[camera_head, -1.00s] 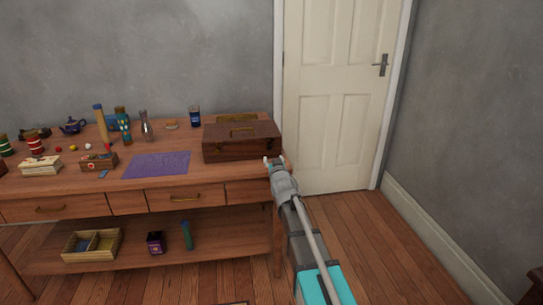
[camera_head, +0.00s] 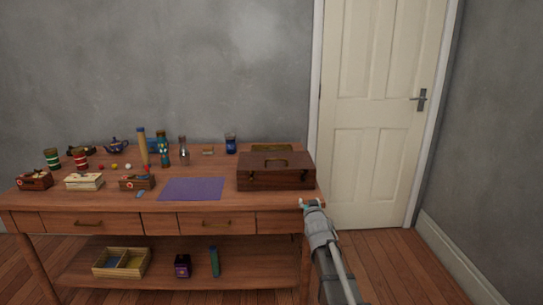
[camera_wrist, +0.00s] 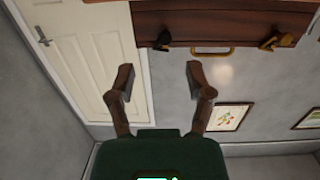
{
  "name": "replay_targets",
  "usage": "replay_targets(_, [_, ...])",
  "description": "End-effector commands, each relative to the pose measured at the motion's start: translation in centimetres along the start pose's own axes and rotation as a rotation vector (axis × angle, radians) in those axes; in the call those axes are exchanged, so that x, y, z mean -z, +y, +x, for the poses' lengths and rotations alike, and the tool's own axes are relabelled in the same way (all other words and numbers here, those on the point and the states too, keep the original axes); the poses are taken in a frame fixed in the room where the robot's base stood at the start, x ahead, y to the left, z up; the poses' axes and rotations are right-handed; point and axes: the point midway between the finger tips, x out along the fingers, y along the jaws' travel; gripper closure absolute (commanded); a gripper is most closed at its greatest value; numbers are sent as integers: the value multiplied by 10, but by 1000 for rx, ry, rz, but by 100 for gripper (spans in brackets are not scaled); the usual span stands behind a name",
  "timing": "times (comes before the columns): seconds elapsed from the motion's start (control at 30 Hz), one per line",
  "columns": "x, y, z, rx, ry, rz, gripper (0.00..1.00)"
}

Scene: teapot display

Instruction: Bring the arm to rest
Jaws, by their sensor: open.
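My gripper (camera_head: 312,203) is at the front right corner of the wooden table (camera_head: 100,208), just in front of a brown wooden case (camera_head: 275,178). In the wrist view my gripper (camera_wrist: 160,78) has its two brown fingers spread wide with nothing between them. The case (camera_wrist: 215,22) appears at the top of that view, upside down, with dark latches and a brass handle. The fingers look apart from the case.
A purple mat (camera_head: 192,189), a blue teapot (camera_head: 117,145), a glass bottle (camera_head: 184,151) and small boxes stand on the table. A divided crate (camera_head: 122,262) sits on the lower shelf. A closed white door (camera_head: 380,120) is at right; floor before it is clear.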

Motion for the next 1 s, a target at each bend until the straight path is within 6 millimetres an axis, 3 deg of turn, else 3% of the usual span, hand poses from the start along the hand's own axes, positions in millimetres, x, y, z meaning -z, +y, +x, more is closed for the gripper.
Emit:
replay_targets(0.27, [-56, 10, -39, -52, -288, 1, 34])
replay_targets(0.47, [-100, 14, -81, -73, -536, 2, 34])
replay_targets(0.8, [-162, 11, -174, -62, -962, -4, 34])
replay_targets(1.0, [-184, 7, -230, -31, -1185, -7, 34])
